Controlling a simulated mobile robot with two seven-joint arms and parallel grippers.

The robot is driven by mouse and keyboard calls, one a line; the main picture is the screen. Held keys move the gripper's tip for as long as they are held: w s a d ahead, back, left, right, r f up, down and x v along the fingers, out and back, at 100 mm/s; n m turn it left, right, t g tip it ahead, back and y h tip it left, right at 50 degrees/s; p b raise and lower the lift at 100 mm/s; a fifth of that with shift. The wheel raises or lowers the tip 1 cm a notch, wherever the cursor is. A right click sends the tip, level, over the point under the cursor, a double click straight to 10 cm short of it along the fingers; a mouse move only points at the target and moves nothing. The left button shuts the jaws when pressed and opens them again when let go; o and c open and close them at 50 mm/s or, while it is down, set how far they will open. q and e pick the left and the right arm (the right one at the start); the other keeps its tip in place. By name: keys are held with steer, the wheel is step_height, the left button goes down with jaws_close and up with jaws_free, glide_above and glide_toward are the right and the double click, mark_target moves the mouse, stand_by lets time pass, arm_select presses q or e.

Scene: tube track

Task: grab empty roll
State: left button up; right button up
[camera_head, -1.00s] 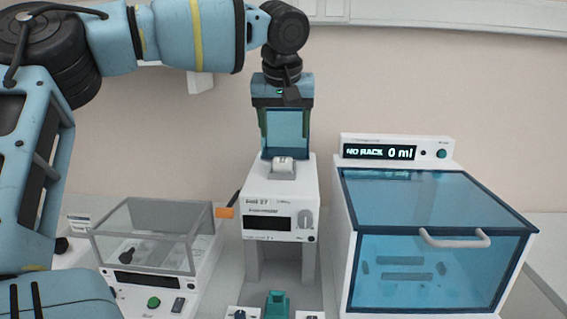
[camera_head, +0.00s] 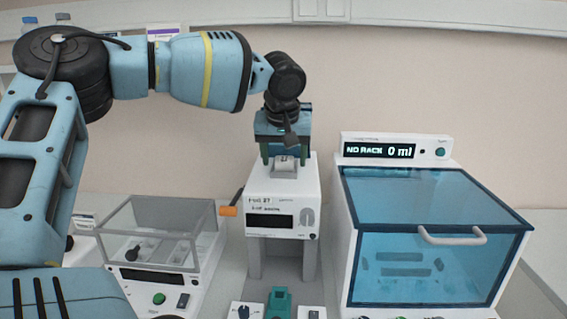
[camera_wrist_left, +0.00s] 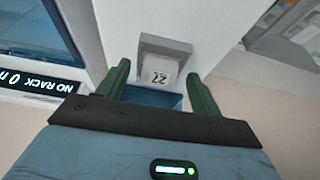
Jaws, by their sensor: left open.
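The roll (camera_head: 285,165) is a small white piece seated in a grey holder on top of a white label machine, in the middle of the head view. In the left wrist view the roll (camera_wrist_left: 159,72) shows a printed number on its face. My left gripper (camera_head: 284,155) hangs above the machine, fingers pointing down. In the left wrist view the open green fingers (camera_wrist_left: 159,72) appear one on each side of the roll, with gaps to it. Whether the tips reach its depth is hard to tell. My right gripper is not in view.
The white label machine (camera_head: 283,190) has a dark display and a knob. A clear-lidded device (camera_head: 158,225) stands to its left. A large blue-windowed cabinet (camera_head: 430,265) with a "NO RACK 0 ml" display stands close on its right. A teal piece (camera_head: 279,300) sits in front.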

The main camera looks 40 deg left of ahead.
mark_target(285, 163)
arm_select(q)
steer(key=shift+c, duration=0.6)
steer(key=c, duration=0.9)
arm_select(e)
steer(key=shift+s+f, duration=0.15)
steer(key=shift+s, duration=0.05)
arm_select(q)
steer(key=shift+r, duration=0.15)
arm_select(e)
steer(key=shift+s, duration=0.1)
arm_select(q)
steer(key=shift+r, duration=0.5)
step_height(285, 163, up, 2)
steer(key=shift+b, duration=0.45)
steer(key=s+d, duration=0.3)
steer(key=s, duration=0.1)
steer(key=s+d+r, duration=0.1)
steer(key=s+d, duration=0.2)
steer(key=s, duration=0.1)
steer(key=s+d, duration=0.3)
steer(key=s, duration=0.2)
steer(key=shift+s+d+r+b, duration=0.1)
steer(key=shift+r+b, duration=0.25)
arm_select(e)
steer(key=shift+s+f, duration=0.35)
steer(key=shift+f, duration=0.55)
